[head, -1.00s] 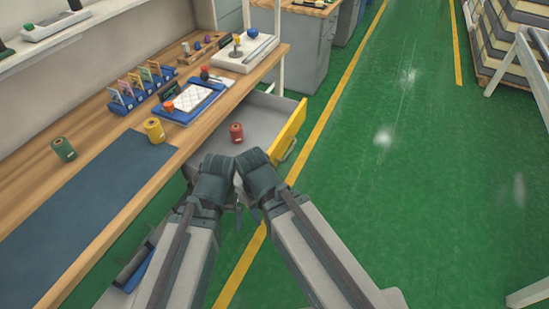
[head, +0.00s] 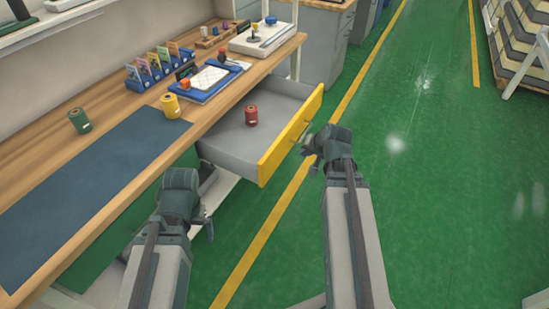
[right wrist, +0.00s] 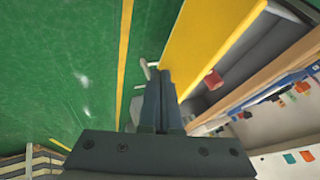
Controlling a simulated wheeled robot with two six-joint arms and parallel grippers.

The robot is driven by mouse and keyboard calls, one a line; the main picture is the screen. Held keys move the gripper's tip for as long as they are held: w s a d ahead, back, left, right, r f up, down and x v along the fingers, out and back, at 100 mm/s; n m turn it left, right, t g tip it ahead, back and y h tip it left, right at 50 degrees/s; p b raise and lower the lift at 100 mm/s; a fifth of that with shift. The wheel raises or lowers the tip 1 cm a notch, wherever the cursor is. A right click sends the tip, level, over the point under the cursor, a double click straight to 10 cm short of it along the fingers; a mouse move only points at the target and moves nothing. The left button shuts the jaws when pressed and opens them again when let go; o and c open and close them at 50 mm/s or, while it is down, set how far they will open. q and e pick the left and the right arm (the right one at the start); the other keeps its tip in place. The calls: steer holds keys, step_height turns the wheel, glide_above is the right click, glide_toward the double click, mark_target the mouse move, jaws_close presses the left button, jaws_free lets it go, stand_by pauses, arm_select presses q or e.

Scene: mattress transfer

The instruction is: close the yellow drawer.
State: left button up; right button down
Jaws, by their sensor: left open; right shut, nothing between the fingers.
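The yellow drawer (head: 290,137) under the workbench is pulled out, and its grey inside (head: 225,140) shows with a red spool (head: 251,115) in it. My right gripper (head: 308,150) is shut and empty, just outside the yellow front near its handle (head: 299,131). In the right wrist view, the shut fingers (right wrist: 160,82) are beside the yellow front (right wrist: 205,40), close to a pale piece of the handle (right wrist: 147,70). I cannot tell whether they touch it. My left gripper (head: 208,230) is open, left of and below the drawer, apart from it.
The wooden workbench (head: 108,102) carries a dark blue mat (head: 90,180), a green spool (head: 79,121), a yellow spool (head: 170,105) and a blue card rack (head: 158,72). Green floor (head: 440,210) is clear to the right, and pallet stacks (head: 520,45) stand at the far right.

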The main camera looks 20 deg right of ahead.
steer(key=shift+d, duration=0.25)
steer(key=shift+w+a+f+b, duration=0.5)
steer(key=shift+w+f+b, duration=0.85)
steer(key=shift+w, duration=0.2)
steer(key=shift+w+a+f+b, duration=0.45)
steer(key=shift+w+f+b, duration=0.85)
steer(key=shift+w, duration=0.2)
steer(key=shift+w+a+f+b, duration=0.5)
steer(key=shift+w+f+b, duration=0.85)
steer(key=shift+w, duration=0.2)
steer(key=w+a, duration=0.5)
steer(key=w, duration=0.1)
steer(key=w+a, duration=0.6)
steer(key=w, duration=0.1)
steer(key=w+a, duration=0.6)
steer(key=w, duration=0.1)
steer(key=shift+a, duration=0.1)
steer(key=shift+w+a+r, duration=0.1)
steer(key=shift+w+a, duration=0.2)
steer(key=shift+w, duration=0.1)
